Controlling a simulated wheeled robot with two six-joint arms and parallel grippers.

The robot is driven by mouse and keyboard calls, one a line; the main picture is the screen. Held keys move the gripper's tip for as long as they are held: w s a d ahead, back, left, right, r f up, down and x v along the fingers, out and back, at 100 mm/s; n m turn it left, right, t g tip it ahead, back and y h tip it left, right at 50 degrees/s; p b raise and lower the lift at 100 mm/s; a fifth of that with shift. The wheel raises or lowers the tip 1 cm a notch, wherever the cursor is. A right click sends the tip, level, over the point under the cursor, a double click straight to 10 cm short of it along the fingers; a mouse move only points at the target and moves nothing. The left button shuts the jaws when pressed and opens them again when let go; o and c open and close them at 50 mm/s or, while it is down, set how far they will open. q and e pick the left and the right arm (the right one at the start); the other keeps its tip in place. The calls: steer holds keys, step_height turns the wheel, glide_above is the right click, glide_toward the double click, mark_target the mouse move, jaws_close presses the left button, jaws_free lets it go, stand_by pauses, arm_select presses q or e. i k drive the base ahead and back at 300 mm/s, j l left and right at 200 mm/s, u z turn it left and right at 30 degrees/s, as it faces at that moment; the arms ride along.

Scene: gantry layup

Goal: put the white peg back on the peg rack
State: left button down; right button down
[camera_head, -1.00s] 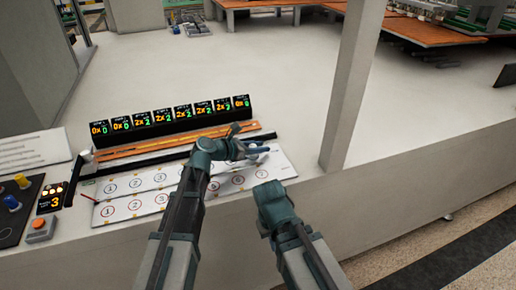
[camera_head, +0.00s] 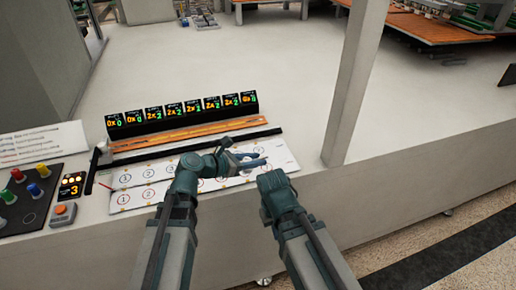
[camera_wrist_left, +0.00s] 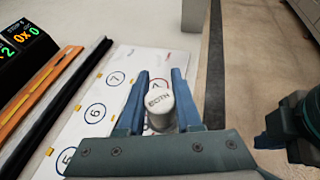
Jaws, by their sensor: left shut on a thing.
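My left gripper (camera_head: 262,158) is over the right end of the white numbered board. In the left wrist view its two blue fingers (camera_wrist_left: 159,74) are shut on a white peg (camera_wrist_left: 160,104), a short cylinder with dark lettering on its top. In the head view the peg is not clearly visible. A dark panel (camera_head: 45,217) at the far left holds upright red, yellow, blue and green pegs; it looks like the peg rack. My right gripper (camera_head: 268,180) is beside the left one, near the counter's front edge; its fingers are not distinguishable.
The white board (camera_head: 150,180) with numbered circles lies on the counter. Behind it are a black rail, an orange strip (camera_head: 190,134) and a row of digital displays (camera_head: 180,115). A grey post (camera_head: 355,85) rises at the right.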

mark_target(30, 218)
steer(key=k+j, duration=0.25)
steer(key=k+j+u, duration=0.25)
steer(key=j, duration=0.15)
steer(key=u, duration=1.05)
steer(key=i+l, duration=0.3)
steer(key=l, duration=0.25)
steer(key=i+j, duration=0.1)
steer(key=i+z, duration=0.05)
steer(key=i, duration=0.05)
